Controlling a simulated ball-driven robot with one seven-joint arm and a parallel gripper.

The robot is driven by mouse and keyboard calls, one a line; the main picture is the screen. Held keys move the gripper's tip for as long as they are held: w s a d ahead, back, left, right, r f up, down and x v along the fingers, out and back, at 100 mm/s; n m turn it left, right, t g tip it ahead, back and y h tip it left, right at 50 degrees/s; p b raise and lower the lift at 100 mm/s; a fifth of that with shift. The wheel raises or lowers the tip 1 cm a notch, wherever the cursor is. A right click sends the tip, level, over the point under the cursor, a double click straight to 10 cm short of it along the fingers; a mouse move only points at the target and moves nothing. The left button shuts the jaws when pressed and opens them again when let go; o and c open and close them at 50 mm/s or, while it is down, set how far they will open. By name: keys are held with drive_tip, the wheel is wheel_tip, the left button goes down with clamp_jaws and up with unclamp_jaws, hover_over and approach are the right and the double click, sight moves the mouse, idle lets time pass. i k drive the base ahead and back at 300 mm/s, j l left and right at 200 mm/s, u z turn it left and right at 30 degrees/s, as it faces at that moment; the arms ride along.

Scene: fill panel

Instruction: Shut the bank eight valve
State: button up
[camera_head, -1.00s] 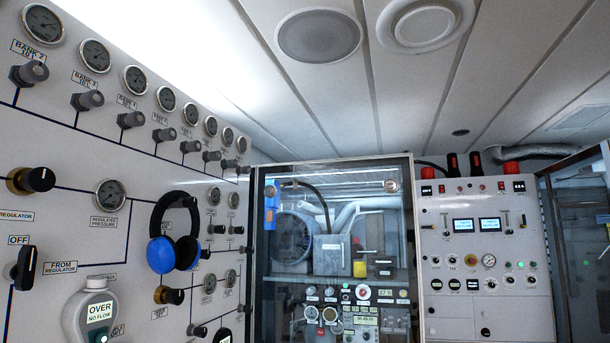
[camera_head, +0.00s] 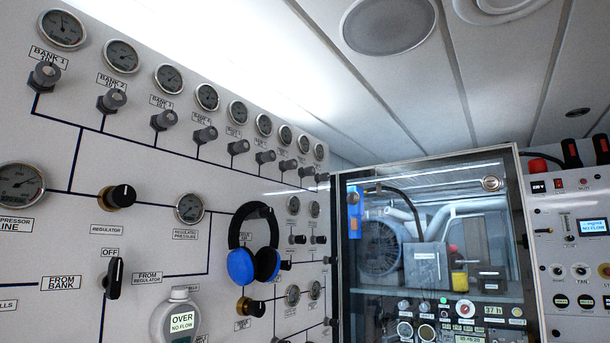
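A row of grey bank valve knobs runs along the wall panel (camera_head: 60,205) on the left, each below a round gauge. The near labels read Bank 1, Bank 2 and so on; the far ones are too small to read. Counting along the row, the bank eight valve (camera_head: 306,171) is a small grey knob near the far end, close to another knob (camera_head: 322,177) at the very end. I cannot tell whether it is open or shut. My gripper is not in view.
Blue and black headphones (camera_head: 254,262) hang on the panel below the row. A grey bottle-shaped device (camera_head: 176,318) reads "OVER NO FLOW". A glass-fronted cabinet (camera_head: 430,165) stands beyond the panel's far end, with a white control console (camera_head: 570,235) right of it.

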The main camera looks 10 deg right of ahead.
sight(310, 170)
drive_tip(key=i+l+u, duration=0.1)
drive_tip(key=u, duration=0.5)
drive_tip(key=i+l+u, duration=0.25)
drive_tip(key=l, duration=0.2)
drive_tip(key=l+u, duration=0.2)
drive_tip(key=l, duration=0.3)
drive_tip(key=i+l+u, duration=0.1)
drive_tip(key=l+u, duration=0.15)
drive_tip(key=l, duration=0.25)
